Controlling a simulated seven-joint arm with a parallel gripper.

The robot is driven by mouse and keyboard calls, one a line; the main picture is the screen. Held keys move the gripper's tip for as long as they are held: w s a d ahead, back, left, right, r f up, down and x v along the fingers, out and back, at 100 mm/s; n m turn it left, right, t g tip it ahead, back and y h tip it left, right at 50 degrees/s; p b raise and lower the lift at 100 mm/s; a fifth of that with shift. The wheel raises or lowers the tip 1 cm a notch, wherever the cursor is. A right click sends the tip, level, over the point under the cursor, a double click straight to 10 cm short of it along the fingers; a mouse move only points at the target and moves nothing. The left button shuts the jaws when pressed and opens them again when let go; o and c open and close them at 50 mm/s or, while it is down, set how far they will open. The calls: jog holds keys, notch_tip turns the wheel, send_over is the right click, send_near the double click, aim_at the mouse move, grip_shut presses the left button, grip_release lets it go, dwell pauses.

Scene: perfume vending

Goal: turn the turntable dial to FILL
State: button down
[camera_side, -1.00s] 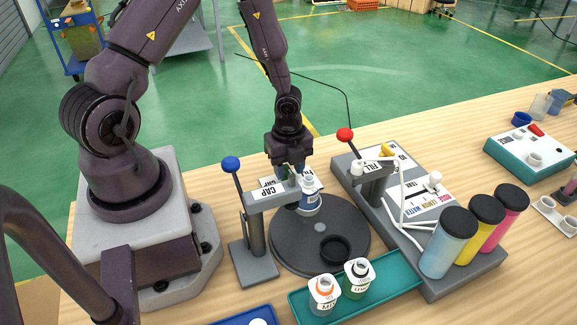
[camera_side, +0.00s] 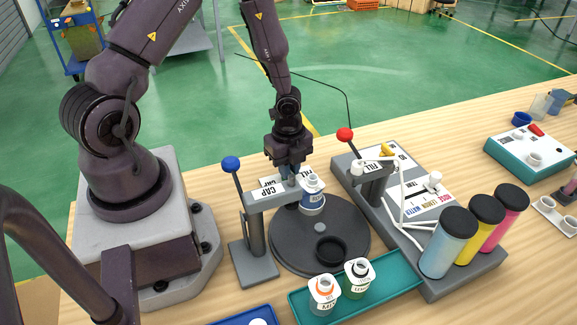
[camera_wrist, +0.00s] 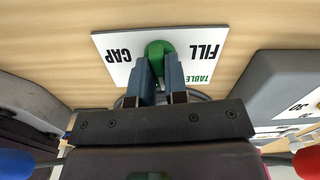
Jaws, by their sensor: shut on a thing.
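The green dial (camera_wrist: 160,47) stands on a white plate (camera_wrist: 205,37) marked CAP, FILL and TABLE in the wrist view. My gripper (camera_wrist: 160,72) is shut on the dial, one blue finger on each side. I cannot tell exactly where the dial points. In the side view my gripper (camera_side: 291,170) is low behind the CAP station (camera_side: 270,194) and hides the dial. The round grey turntable (camera_side: 288,243) carries a white and blue bottle (camera_side: 312,196) at its back and an empty black ring (camera_side: 331,250) at its front.
The CAP lever (camera_side: 231,164) and FILL lever (camera_side: 346,135) stand on either side of my gripper. A teal tray (camera_side: 395,291) holds two bottles in front. Blue, yellow and pink cylinders (camera_side: 448,243) stand at the right.

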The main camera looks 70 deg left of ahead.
jog(key=n, duration=1.2)
jog(key=shift+n, duration=2.1)
jog(key=c, duration=1.1)
grip_release()
jog(key=shift+c, duration=0.2)
jog(key=shift+r, duration=0.1)
notch_tip(320, 180, up, 13)
